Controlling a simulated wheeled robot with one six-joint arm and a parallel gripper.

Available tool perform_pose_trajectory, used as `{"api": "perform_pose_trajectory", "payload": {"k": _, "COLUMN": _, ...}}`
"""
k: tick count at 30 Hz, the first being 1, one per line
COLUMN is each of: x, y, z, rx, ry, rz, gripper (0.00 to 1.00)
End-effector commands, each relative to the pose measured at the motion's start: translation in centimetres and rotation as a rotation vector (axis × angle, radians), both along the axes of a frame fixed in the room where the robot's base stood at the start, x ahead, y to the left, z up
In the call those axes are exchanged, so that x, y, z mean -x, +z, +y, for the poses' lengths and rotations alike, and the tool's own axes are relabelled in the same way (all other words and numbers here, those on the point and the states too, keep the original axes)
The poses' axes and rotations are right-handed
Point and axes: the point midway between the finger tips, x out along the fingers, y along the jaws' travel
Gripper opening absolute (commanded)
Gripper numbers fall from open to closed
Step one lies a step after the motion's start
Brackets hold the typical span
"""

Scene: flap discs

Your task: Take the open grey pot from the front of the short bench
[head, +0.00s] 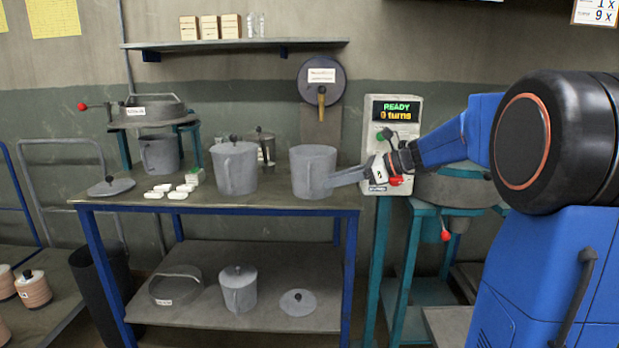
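The open grey pot (312,168) stands upright on the bench top (270,198), near its right end. It has no lid, and a handle shows on its front side. My gripper (350,177) is at the pot's right, reaching in from the right. A grey bar-like piece runs from the gripper to the pot's lower right wall. I cannot tell whether it touches the pot, or whether the fingers are open or shut.
A lidded grey pot (235,166) stands left of the open one, with white blocks (177,192) and a loose lid (111,186) further left. Another pot (160,154) is behind. A control box (392,120) reading "READY 0 turns" stands close behind my gripper. The lower shelf (205,258) holds more pots.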

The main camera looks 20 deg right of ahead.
Motion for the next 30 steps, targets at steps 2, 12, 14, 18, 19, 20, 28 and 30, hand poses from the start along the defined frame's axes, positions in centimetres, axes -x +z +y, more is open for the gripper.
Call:
{"api": "perform_pose_trajectory", "payload": {"k": 2, "x": -0.7, "y": -0.6, "z": 1.2, "rx": -0.001, "ry": 0.003, "rz": 0.002, "gripper": 0.33}}
{"api": "perform_pose_trajectory", "payload": {"k": 12, "x": -3.5, "y": -2.7, "z": 5.3, "rx": 0.0, "ry": 0.003, "rz": 0.002, "gripper": 0.33}}
{"api": "perform_pose_trajectory", "payload": {"k": 14, "x": -3.8, "y": -2.9, "z": 5.7, "rx": 0.001, "ry": 0.003, "rz": 0.001, "gripper": 0.33}}
{"api": "perform_pose_trajectory", "payload": {"k": 18, "x": -4.1, "y": -3.1, "z": 6.2, "rx": 0.001, "ry": 0.001, "rz": 0.0, "gripper": 0.33}}
{"api": "perform_pose_trajectory", "payload": {"k": 19, "x": -4.1, "y": -3.1, "z": 6.2, "rx": 0.001, "ry": 0.001, "rz": 0.0, "gripper": 0.33}}
{"api": "perform_pose_trajectory", "payload": {"k": 20, "x": -4.2, "y": -3.1, "z": 6.3, "rx": 0.001, "ry": 0.001, "rz": 0.0, "gripper": 0.33}}
{"api": "perform_pose_trajectory", "payload": {"k": 28, "x": -5.3, "y": -4.1, "z": 8.6, "rx": 0.001, "ry": 0.003, "rz": 0.001, "gripper": 0.33}}
{"api": "perform_pose_trajectory", "payload": {"k": 30, "x": -5.8, "y": -4.5, "z": 9.4, "rx": 0.001, "ry": 0.004, "rz": 0.002, "gripper": 0.33}}
